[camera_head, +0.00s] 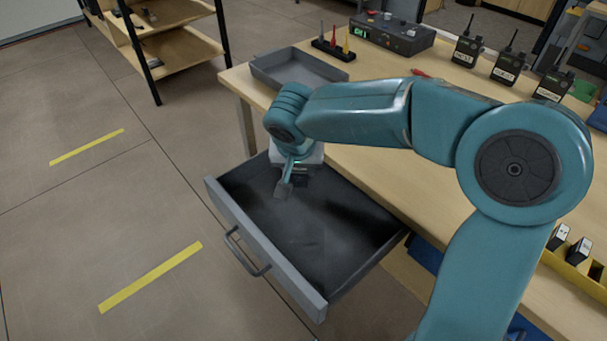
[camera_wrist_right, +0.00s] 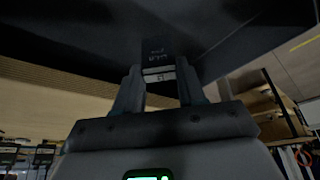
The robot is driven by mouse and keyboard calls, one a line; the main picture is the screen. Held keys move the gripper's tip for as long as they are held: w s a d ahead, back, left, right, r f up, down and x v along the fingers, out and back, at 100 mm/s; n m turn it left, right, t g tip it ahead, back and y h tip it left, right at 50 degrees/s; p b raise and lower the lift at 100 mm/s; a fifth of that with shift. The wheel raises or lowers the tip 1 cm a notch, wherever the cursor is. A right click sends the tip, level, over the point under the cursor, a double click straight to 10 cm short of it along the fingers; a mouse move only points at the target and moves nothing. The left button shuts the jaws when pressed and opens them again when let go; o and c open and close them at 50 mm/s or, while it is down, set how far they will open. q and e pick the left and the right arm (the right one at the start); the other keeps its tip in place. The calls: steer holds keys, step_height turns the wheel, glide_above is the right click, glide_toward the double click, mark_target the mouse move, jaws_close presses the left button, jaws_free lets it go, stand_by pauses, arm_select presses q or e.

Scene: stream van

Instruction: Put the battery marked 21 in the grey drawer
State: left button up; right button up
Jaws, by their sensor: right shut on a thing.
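The grey drawer (camera_head: 262,245) is pulled open from the wooden workbench, and its dark floor looks bare. My right gripper (camera_head: 286,187) reaches down over the far-left part of the drawer. In the right wrist view, my right gripper (camera_wrist_right: 159,88) is shut on a dark battery (camera_wrist_right: 157,52) with a pale label strip. The number on the label is too small to read surely. The dark drawer also fills the top of that view (camera_wrist_right: 70,30). In the head view the battery is mostly hidden by the gripper. I cannot tell whether it touches the drawer floor. My left gripper is not in view.
A grey tray (camera_head: 262,72) sits on the workbench (camera_head: 375,165) behind the drawer. Radios (camera_head: 466,48), a dark charger box (camera_head: 392,34) and a yellow battery holder (camera_head: 575,262) are also on the bench. The floor left of the drawer is clear.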

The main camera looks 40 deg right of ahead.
step_height(320, 180, down, 3)
steer(key=shift+r, duration=0.15)
steer(key=w+d, duration=0.1)
steer(key=w+d+f, duration=0.1)
steer(key=w+d, duration=0.1)
steer(key=shift+a+f, duration=0.1)
steer(key=shift+f, duration=0.15)
steer(key=shift+r, duration=0.1)
steer(key=shift+f+b, duration=0.2)
steer(key=shift+b, duration=0.2)
steer(key=o, duration=0.9)
